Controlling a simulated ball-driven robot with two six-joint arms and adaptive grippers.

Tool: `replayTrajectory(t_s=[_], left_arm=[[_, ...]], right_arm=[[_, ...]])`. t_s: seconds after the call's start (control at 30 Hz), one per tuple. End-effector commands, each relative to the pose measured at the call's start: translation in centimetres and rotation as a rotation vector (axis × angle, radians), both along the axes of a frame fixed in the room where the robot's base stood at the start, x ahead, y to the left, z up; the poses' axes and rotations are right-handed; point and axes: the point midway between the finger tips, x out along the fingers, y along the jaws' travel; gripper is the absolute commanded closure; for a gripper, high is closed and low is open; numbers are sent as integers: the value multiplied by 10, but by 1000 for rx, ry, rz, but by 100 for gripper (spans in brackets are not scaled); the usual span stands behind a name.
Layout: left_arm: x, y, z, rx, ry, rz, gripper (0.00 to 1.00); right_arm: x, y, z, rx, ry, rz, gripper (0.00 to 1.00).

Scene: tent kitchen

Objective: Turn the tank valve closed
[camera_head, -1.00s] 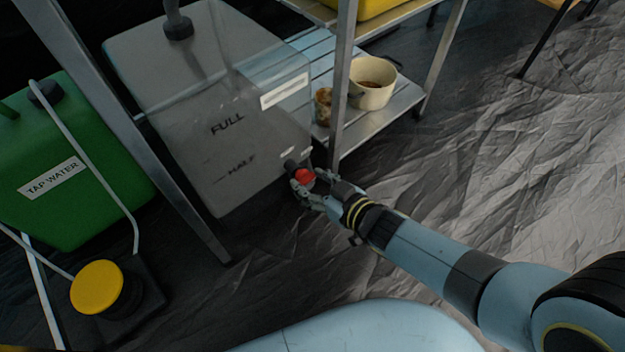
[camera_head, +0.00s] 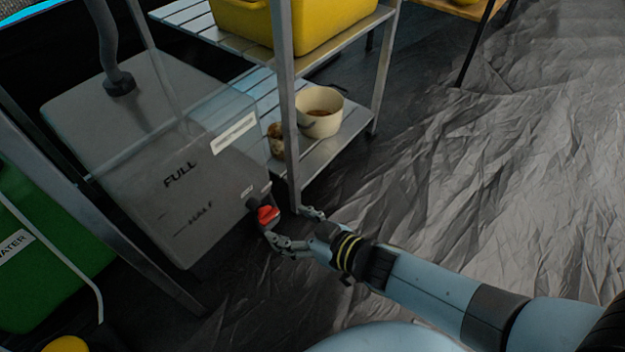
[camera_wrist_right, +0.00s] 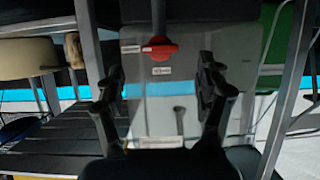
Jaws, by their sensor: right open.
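The grey translucent tank (camera_head: 150,150) marked FULL and HALF stands at the left in the head view. Its red valve handle (camera_head: 267,214) sits on a dark stem low on the tank's near right corner. My right gripper (camera_head: 293,228) is open and empty, with its fingers spread just right of and below the handle. In the right wrist view, the red handle (camera_wrist_right: 160,51) lies crosswise on its stem, beyond and between the open fingertips (camera_wrist_right: 161,68). A gap shows between fingers and handle. My left gripper is out of view.
A metal shelf post (camera_head: 290,110) rises close behind the right gripper. The lower shelf holds a cream pot (camera_head: 320,112) and a small brown cup (camera_head: 276,141); a yellow bin (camera_head: 325,20) is above. A green tank (camera_head: 40,265) stands left. Crinkled floor sheeting at right is clear.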

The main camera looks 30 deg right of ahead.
Motion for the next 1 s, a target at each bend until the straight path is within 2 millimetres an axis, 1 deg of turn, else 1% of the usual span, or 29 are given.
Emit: replayTrajectory(t_s=[0.03, 0.2, 0.3, 0.4, 1.0], left_arm=[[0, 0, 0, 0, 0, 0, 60], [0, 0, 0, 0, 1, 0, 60], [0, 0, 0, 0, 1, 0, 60], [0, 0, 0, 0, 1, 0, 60], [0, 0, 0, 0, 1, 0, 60]], right_arm=[[-13, -4, 4, -2, 2, 0, 29], [-42, -15, 18, 0, 2, 1, 29], [-54, -20, 23, 1, 1, 0, 29], [-60, -22, 26, 2, 1, -1, 29], [-62, -23, 29, 0, -2, -1, 29]])
